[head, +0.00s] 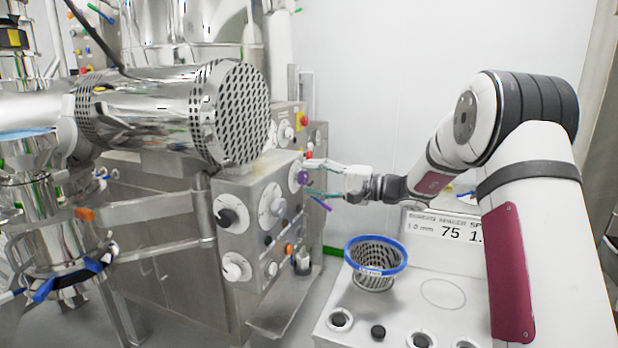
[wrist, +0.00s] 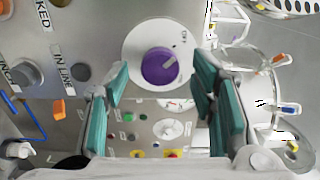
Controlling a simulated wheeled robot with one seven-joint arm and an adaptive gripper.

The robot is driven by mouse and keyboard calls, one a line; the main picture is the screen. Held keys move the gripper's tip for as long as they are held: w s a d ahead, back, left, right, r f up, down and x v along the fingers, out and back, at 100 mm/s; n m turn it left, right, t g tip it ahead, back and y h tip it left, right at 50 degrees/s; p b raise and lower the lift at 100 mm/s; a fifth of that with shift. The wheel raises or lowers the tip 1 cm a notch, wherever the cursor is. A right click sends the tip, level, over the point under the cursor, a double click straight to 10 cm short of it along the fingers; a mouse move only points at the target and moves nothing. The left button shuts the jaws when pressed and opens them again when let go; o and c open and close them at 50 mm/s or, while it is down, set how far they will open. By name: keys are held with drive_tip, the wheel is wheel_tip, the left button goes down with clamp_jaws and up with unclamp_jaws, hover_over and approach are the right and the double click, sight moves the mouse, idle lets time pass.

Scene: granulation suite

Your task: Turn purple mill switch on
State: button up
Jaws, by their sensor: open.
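The purple mill switch (wrist: 160,66) is a round knob with a pale pointer mark on a white round dial plate (wrist: 135,42). In the wrist view it sits ahead of my gripper (wrist: 162,95), between the two teal fingers and a little beyond the tips. The pointer slants toward the upper right of the picture. In the head view the purple switch (head: 302,178) is on the right part of the grey control panel. My gripper (head: 312,180) is open there, its fingers above and below the switch. I cannot tell whether they touch it.
The steel panel (head: 236,190) carries other knobs, including a black one (head: 228,217). A perforated steel cylinder (head: 230,115) juts out above it. A blue-rimmed mesh basket (head: 376,262) stands on a white surface at the lower right. Bare wall lies behind my arm.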

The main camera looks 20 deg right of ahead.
drive_tip(key=shift+x, duration=0.85)
drive_tip(key=shift+c, duration=0.2)
drive_tip(key=c, duration=1.1)
